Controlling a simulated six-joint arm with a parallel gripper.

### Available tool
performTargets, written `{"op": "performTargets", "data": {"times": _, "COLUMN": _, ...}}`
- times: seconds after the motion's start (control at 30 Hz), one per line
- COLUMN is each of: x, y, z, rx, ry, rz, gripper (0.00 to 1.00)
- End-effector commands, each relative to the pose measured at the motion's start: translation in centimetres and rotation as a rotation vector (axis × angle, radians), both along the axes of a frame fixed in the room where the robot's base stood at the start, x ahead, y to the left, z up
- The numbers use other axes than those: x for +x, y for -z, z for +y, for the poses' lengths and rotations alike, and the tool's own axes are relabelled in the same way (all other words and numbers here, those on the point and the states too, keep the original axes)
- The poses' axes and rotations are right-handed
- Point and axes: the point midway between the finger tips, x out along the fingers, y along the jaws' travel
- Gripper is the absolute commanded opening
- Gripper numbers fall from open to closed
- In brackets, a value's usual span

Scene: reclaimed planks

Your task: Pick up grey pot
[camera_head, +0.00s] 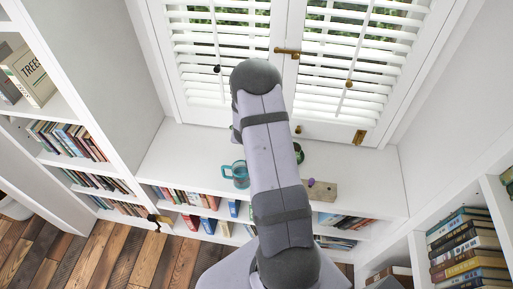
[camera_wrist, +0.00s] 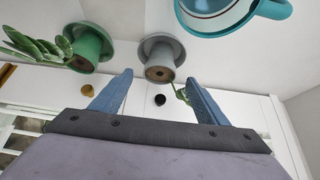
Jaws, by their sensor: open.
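The grey pot (camera_wrist: 159,58) shows in the wrist view at the upper middle. It has a wide grey flare at its far end and a round brown patch at its near end. My gripper (camera_wrist: 159,77) is open, its two blue fingers spread to either side and below the pot in the picture, with nothing seen between the tips. The pot appears just beyond the fingertips; I cannot tell the exact gap. In the head view my arm covers the middle of the white shelf top, and the grey pot is not visible there.
A green pot (camera_wrist: 88,46) with a leafy plant stands left of the grey pot. A teal mug (camera_wrist: 232,14) is at the upper right; it also shows in the head view (camera_head: 238,178). A wooden block (camera_head: 322,191) lies right of my arm.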

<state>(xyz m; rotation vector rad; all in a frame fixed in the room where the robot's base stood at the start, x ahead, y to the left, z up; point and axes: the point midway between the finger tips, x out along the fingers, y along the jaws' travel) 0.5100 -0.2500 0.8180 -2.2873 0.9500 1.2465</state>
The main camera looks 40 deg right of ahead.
Motion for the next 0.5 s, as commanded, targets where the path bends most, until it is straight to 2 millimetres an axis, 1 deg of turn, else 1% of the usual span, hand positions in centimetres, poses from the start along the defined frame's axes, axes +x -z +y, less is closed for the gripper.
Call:
{"op": "performTargets", "data": {"times": 0.13, "x": 0.3, "y": 0.9, "z": -0.4, "rx": 0.001, "ry": -0.001, "rz": 0.002, "gripper": 0.68}}
{"op": "performTargets", "data": {"times": 0.37, "x": 0.5, "y": 1.1, "z": -0.5, "rx": 0.001, "ry": -0.001, "rz": 0.0, "gripper": 0.68}}
{"op": "performTargets", "data": {"times": 0.5, "x": 0.8, "y": 1.8, "z": -0.9, "rx": 0.002, "ry": -0.001, "rz": 0.003, "gripper": 0.68}}
